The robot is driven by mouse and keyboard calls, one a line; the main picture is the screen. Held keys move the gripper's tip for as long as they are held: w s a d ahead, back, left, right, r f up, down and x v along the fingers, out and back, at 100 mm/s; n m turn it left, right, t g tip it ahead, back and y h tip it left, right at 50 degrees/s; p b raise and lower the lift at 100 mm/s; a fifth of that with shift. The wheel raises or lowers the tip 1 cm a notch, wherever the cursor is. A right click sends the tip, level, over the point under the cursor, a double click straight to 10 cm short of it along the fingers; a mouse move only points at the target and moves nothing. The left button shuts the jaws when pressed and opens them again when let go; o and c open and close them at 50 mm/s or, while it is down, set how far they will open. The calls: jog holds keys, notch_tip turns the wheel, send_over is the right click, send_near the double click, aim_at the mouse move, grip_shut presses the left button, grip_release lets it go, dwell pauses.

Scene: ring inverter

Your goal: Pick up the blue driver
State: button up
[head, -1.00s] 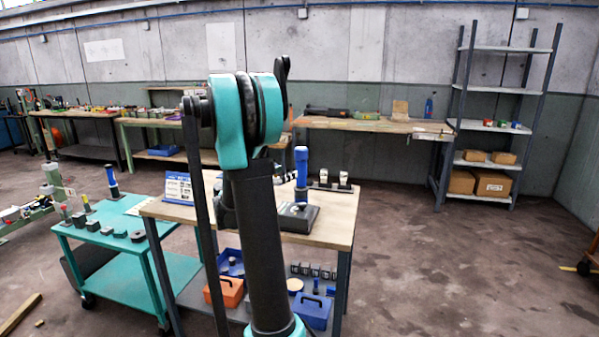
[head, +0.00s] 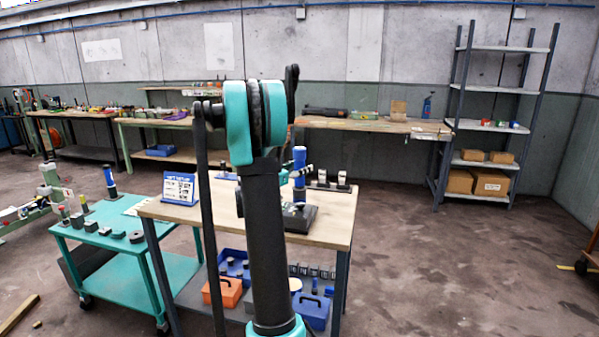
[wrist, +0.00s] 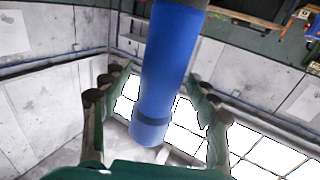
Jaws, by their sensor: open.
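The blue driver (head: 299,160) stands upright on the wooden-topped table, at a dark base (head: 300,218), just right of my arm in the head view. In the wrist view the blue driver (wrist: 165,75) runs large through the middle, between the fingers of my gripper (wrist: 157,95). The fingers are spread, with visible gaps on both sides of the driver. My gripper is mostly hidden behind my arm in the head view, with a small part showing beside the driver.
The wooden-topped table (head: 335,222) also holds a blue-and-white sign (head: 180,188) and small blocks. Its lower shelf has an orange box (head: 224,292) and a blue box (head: 311,310). A teal cart (head: 75,235) at left holds another blue-handled tool (head: 109,178).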

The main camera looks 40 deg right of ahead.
jog(key=shift+c, duration=0.5)
grip_shut()
jog(key=shift+r, duration=0.1)
